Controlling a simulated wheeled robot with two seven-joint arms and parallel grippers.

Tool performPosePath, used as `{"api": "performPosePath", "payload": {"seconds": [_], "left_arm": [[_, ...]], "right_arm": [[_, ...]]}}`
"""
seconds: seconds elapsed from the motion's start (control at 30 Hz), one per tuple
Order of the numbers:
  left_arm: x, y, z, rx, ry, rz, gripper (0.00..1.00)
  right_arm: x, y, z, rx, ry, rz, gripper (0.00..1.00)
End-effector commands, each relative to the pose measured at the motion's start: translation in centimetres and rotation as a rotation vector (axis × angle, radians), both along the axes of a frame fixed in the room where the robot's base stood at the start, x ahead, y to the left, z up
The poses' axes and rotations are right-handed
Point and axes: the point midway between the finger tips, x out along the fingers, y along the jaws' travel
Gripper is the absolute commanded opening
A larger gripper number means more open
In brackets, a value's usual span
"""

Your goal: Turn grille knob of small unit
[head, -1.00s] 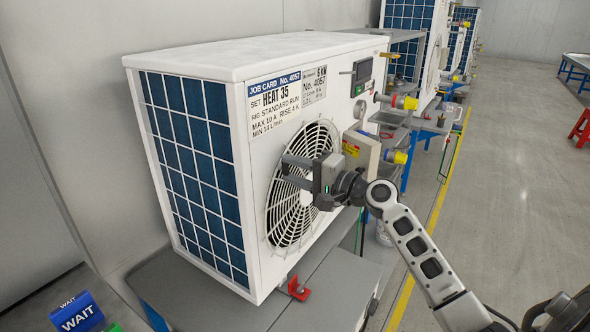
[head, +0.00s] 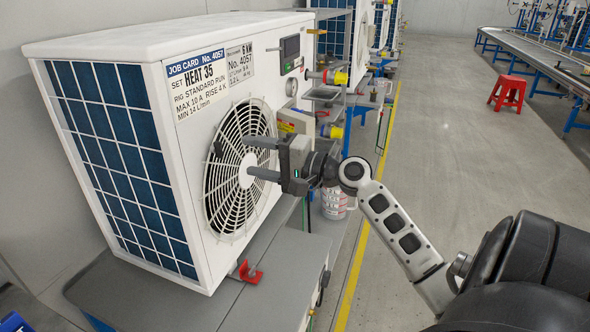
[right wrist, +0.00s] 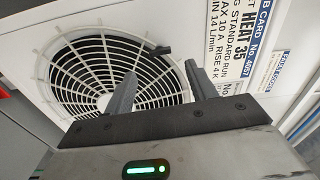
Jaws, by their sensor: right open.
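The small unit is a white box (head: 110,38) with a blue finned side and a round fan grille (head: 236,200) on its front. My right gripper (head: 251,157) is open and empty in front of the grille. My left gripper is not in view.
A job card (head: 198,82) is above the grille. A gauge (head: 291,88) and yellow-capped fittings (head: 338,78) stick out to the right. A red bracket (head: 246,272) is at the unit's foot on the grey bench (head: 150,300). A red stool (head: 508,92) stands on open floor.

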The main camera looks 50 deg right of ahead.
Motion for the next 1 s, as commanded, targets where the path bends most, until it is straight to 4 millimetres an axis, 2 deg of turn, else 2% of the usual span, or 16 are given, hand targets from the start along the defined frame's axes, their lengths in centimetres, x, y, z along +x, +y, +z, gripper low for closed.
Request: {"api": "performPosePath", "payload": {"seconds": [0.03,0.2,0.4,0.6,1.0], "left_arm": [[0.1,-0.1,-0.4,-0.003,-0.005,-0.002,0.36],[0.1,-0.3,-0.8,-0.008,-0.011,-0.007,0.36],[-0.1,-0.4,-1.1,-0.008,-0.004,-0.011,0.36],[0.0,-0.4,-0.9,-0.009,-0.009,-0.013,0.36],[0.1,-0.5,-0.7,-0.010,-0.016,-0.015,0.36]], "right_arm": [[-1.3,-0.5,-0.5,-0.004,0.004,0.001,0.56],[-4.8,-2.0,-0.4,-0.001,0.003,-0.001,0.56],[-7.6,-3.1,-0.2,0.000,0.002,0.000,0.56],[-8.5,-3.5,0.0,0.000,0.000,0.000,0.56],[-8.5,-3.5,0.0,0.000,0.000,0.000,0.56]]}}
